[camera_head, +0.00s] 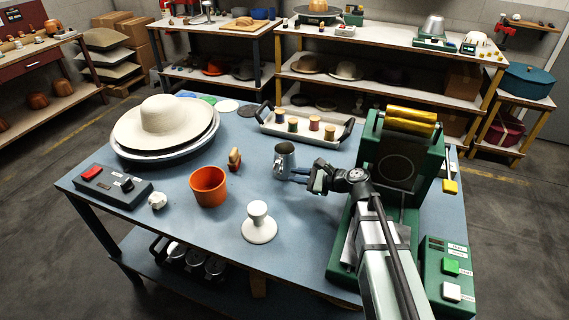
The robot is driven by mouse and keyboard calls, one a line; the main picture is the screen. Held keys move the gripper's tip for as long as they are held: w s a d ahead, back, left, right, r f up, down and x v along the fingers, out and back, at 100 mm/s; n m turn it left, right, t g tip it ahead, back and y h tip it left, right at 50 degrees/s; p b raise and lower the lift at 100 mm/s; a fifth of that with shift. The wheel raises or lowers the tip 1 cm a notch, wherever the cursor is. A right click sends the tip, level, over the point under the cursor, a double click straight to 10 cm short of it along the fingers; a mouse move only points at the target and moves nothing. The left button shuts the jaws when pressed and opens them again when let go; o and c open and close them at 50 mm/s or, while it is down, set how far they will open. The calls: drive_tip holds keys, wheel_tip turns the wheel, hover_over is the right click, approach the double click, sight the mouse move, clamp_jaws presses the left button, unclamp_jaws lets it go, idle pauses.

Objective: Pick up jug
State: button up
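The jug (286,157) is a small grey metal vessel, upright near the middle of the blue table. Its handle shows on its left side. My gripper (294,176) reaches in from the right, low beside the jug. Its two fingers look parted, with a gap between them, and their tips point left at the jug's lower right side. I cannot tell whether the tips touch the jug.
An orange pot (209,187), a white knob-topped form (259,224) and a small wooden brush (235,158) stand left of the jug. A spool tray (323,142) lies behind it. The green press (432,160) stands at right. The tabletop before the jug is clear.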

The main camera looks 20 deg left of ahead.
sight(276, 173)
drive_tip(key=shift+x, duration=4.05)
drive_tip(key=shift+s, duration=0.2)
clamp_jaws()
drive_tip(key=shift+r, duration=0.1)
